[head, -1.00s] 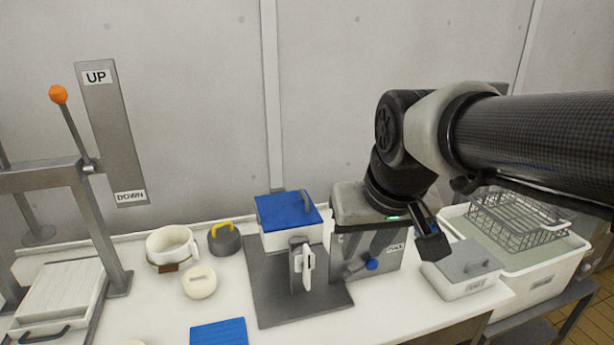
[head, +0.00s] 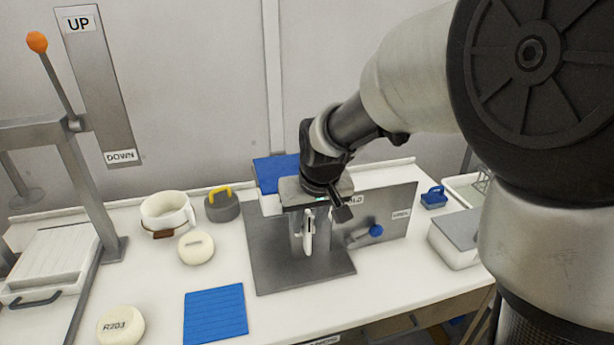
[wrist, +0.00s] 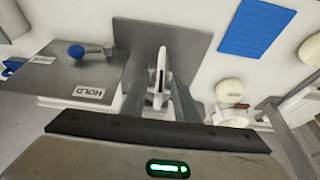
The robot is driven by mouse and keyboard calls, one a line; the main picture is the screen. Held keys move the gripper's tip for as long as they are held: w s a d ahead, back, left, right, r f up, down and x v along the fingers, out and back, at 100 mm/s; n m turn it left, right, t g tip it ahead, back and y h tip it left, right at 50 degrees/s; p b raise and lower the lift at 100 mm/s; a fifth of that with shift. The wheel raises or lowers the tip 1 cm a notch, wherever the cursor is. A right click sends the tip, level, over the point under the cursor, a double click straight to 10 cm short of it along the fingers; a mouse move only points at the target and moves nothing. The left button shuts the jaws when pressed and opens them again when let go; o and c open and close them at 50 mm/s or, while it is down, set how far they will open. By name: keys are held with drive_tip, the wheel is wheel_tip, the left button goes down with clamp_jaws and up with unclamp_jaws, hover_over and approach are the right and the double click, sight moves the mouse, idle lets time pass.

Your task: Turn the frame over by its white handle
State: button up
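The white handle (head: 308,238) is an upright, slotted grip at the front of the stand on a dark grey base plate (head: 270,278). Behind it is a blue-topped white box (head: 272,172), partly hidden by my gripper; I cannot tell how the frame joins it. My gripper (head: 312,243) points down over the stand. In the wrist view its grey fingers (wrist: 160,105) are apart, one on either side of the white handle (wrist: 161,75). It looks open, and I see no finger closed on the handle.
A grey panel marked HOLD (head: 395,212) with a blue knob (head: 376,231) stands just right. A white cup (head: 167,212), a yellow-handled grey weight (head: 221,206), pale discs (head: 196,248) and a blue mat (head: 214,314) lie left. The lever press (head: 75,170) is farther left.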

sight(305, 233)
drive_tip(key=x, duration=0.6)
clamp_jaws()
